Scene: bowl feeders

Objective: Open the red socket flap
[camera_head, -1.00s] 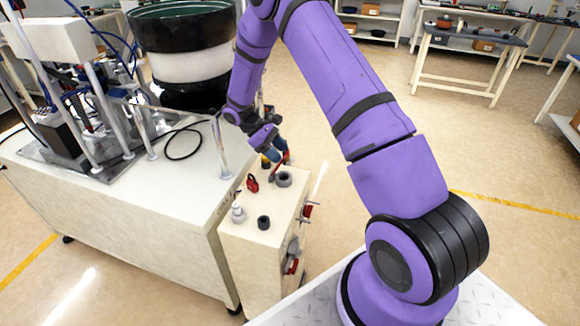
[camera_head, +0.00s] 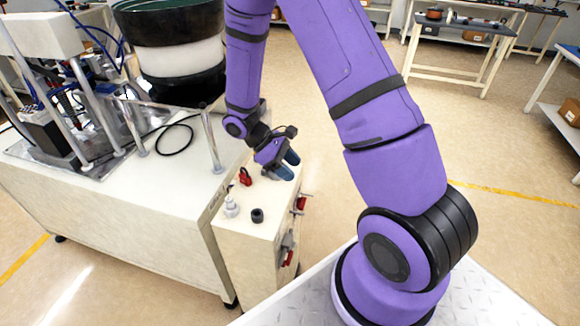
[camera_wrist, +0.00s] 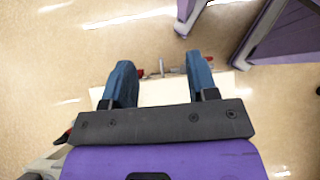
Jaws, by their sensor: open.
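A cream box (camera_head: 240,243) stands in the head view with red parts on its right-hand side face: an upper one (camera_head: 300,203) and a lower one (camera_head: 288,246). I cannot tell from here which is the socket flap or whether it is open. My gripper (camera_head: 287,166) is above the far end of the box top, open and empty, its blue fingers pointing down. In the wrist view, the box top lies below the two spread fingers (camera_wrist: 161,66). Red and metal fittings (camera_wrist: 160,72) show past its edge, between the fingertips.
On the box top are a red padlock-like part (camera_head: 245,177), a pale knob (camera_head: 231,207) and a black knob (camera_head: 257,216). A cream machine cabinet (camera_head: 120,215) with a bowl feeder (camera_head: 180,60) adjoins on the left. The floor right of the box is open.

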